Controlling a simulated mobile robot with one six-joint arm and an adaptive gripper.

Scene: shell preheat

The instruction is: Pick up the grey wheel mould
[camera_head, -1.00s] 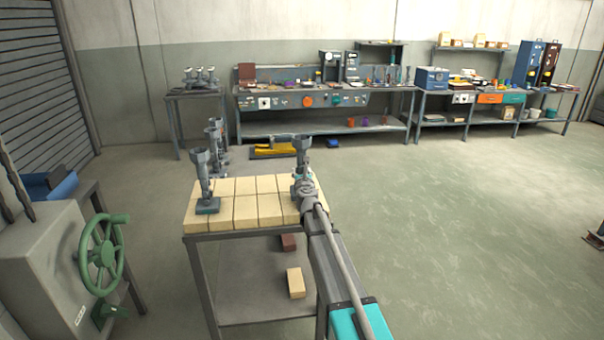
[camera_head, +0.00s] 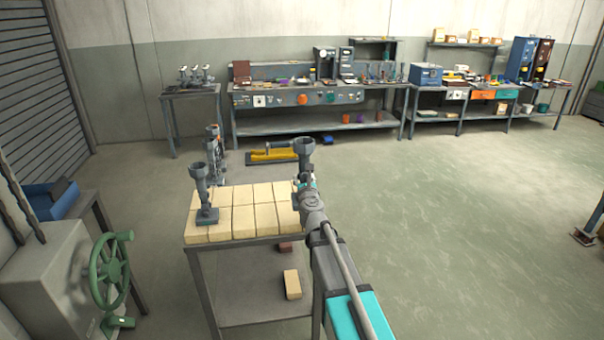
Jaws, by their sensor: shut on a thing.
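A grey mould (camera_head: 304,148) with a round cup on top of a stem stands upright at the right edge of the brick-topped table. I take it for the wheel mould. My gripper (camera_head: 308,184) is shut on its lower part, at the end of my arm. The fingers and the mould's foot are largely hidden, so I cannot tell whether the foot touches the bricks. A second, similar grey mould (camera_head: 199,182) stands upright on a square foot at the left of the same table, apart from my gripper.
Pale bricks (camera_head: 246,218) cover the table top (camera_head: 262,243). Another grey stand (camera_head: 212,148) is behind it. A yellow object (camera_head: 271,155) lies on the floor. A green handwheel (camera_head: 108,270) is at the left.

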